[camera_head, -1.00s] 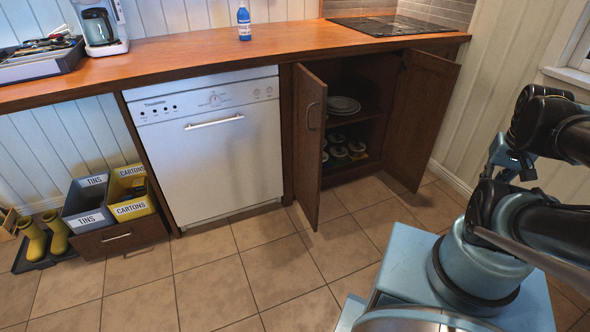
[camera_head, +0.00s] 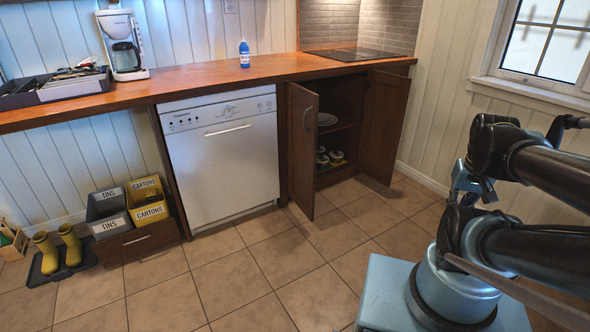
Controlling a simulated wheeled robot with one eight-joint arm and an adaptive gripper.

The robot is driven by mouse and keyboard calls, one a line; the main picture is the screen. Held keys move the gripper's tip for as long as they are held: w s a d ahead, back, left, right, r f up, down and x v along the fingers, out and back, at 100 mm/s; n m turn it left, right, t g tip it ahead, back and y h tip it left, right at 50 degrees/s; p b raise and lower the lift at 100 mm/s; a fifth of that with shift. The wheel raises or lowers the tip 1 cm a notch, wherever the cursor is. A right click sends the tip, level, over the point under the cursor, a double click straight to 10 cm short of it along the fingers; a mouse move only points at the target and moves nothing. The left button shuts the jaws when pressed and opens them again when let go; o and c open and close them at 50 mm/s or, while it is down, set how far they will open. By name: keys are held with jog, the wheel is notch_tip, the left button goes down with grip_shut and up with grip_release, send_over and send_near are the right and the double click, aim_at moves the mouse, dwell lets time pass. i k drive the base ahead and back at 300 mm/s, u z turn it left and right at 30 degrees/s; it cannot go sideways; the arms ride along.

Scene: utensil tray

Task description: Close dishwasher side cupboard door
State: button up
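The cupboard right of the white dishwasher (camera_head: 225,160) has two dark wooden doors, both standing open. The dishwasher side door (camera_head: 301,155) swings out toward the room, with a metal handle (camera_head: 307,118) on its face. The far door (camera_head: 384,128) stands open at the cupboard's right side. Inside the cupboard (camera_head: 340,115), plates and several cups sit on shelves. My arm is at the right of the picture, well away from the doors. My gripper's fingertips cannot be made out, so whether it is open or shut does not show.
A wooden worktop (camera_head: 200,84) runs above, with a coffee maker (camera_head: 122,45), a blue bottle (camera_head: 244,55), a utensil tray (camera_head: 60,86) and a hob (camera_head: 354,54). Labelled bins (camera_head: 110,213) and yellow boots (camera_head: 70,245) stand left. The tiled floor (camera_head: 245,265) before the cupboard is clear.

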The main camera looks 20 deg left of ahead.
aim_at(301, 104)
jog(key=u, duration=0.85)
jog(key=i, duration=1.45)
jog(key=z, duration=0.05)
jog(key=k, duration=0.95)
jog(key=u, duration=0.05)
